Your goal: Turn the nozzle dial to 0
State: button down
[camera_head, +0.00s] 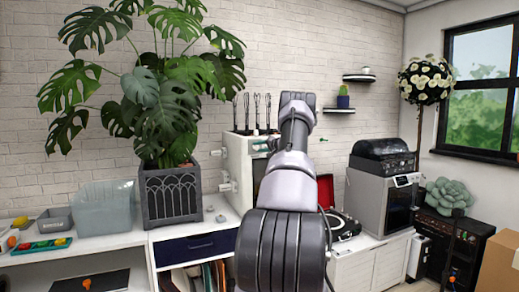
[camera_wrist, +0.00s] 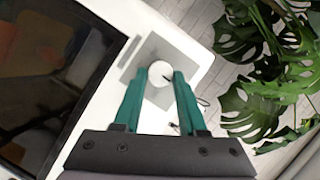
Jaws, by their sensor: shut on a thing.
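The nozzle dial (camera_wrist: 161,72) is a round white knob on a grey square plate (camera_wrist: 184,46) in the wrist view. The plate is on a white machine (camera_wrist: 203,58) with a large dark panel. My gripper (camera_wrist: 160,77) has green fingers, one on each side of the dial, and is shut on it. A small dark mark shows by the dial's right edge, but no numbers can be read. In the head view, the white machine (camera_head: 237,165) stands behind my arm, which hides much of it. I cannot make out the gripped dial there.
A large potted plant (camera_head: 172,195) stands left of the machine, and its leaves (camera_wrist: 250,110) show in the wrist view. A record player (camera_head: 342,224) and a grey appliance (camera_head: 380,195) stand to the right.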

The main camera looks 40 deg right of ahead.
jog(key=shift+f, duration=0.15)
jog(key=shift+c, duration=2.3)
grip_release()
jog(key=v, duration=1)
jog(key=shift+s, duration=0.35)
